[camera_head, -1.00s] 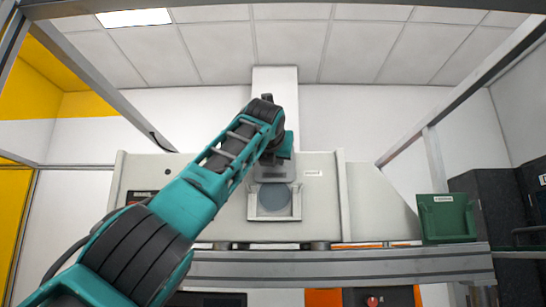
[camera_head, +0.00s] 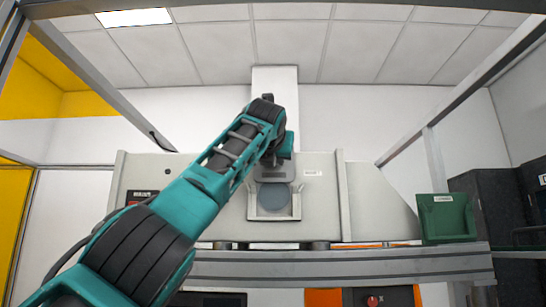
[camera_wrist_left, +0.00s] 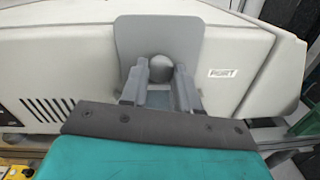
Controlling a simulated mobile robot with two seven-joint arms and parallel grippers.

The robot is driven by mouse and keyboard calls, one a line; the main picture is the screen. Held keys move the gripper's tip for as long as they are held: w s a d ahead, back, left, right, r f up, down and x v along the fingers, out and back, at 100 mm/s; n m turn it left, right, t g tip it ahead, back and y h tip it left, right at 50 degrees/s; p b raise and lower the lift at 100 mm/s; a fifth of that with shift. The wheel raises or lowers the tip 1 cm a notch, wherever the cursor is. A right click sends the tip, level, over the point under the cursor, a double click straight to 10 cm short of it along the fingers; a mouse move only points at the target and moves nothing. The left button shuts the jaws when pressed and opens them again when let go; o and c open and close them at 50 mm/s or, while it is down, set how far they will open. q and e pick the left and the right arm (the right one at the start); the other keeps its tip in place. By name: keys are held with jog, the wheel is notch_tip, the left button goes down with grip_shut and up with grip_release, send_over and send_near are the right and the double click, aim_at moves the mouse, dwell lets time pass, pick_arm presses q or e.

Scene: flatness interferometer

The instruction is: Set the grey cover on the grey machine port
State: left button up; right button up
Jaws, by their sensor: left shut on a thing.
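The grey machine (camera_head: 220,215) stands on a metal bench. Its port (camera_head: 273,198) shows as a blue-grey round face within a pale frame, below my left gripper. My left gripper (camera_head: 277,160) is in front of the machine, just above the port. In the left wrist view its two fingers (camera_wrist_left: 158,88) are shut on the round knob of the grey cover (camera_wrist_left: 160,38), a flat plate with rounded corners. The cover (camera_head: 281,175) also shows in the head view, at the port's upper edge. I cannot tell whether it touches the machine. My right gripper is not in view.
A "PORT" label (camera_wrist_left: 222,73) is on the machine to the right of the cover. A green bin (camera_head: 446,217) stands at the right end of the bench rail (camera_head: 340,264). Dark cabinets (camera_head: 478,205) are at the far right. A red button (camera_head: 373,301) is below the bench.

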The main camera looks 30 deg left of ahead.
aim_at(274, 181)
pick_arm(q)
jog(key=shift+f+b, duration=1.4)
jog(key=shift+f, duration=0.35)
dwell(1.4)
jog(key=shift+f+b, duration=0.45)
jog(key=shift+f, duration=0.25)
grip_shut()
jog(key=shift+f+b, duration=0.5)
jog(key=shift+f, duration=0.1)
jog(key=shift+d, duration=0.1)
jog(key=shift+d+f, duration=0.1)
dwell(0.5)
jog(key=shift+r, duration=0.2)
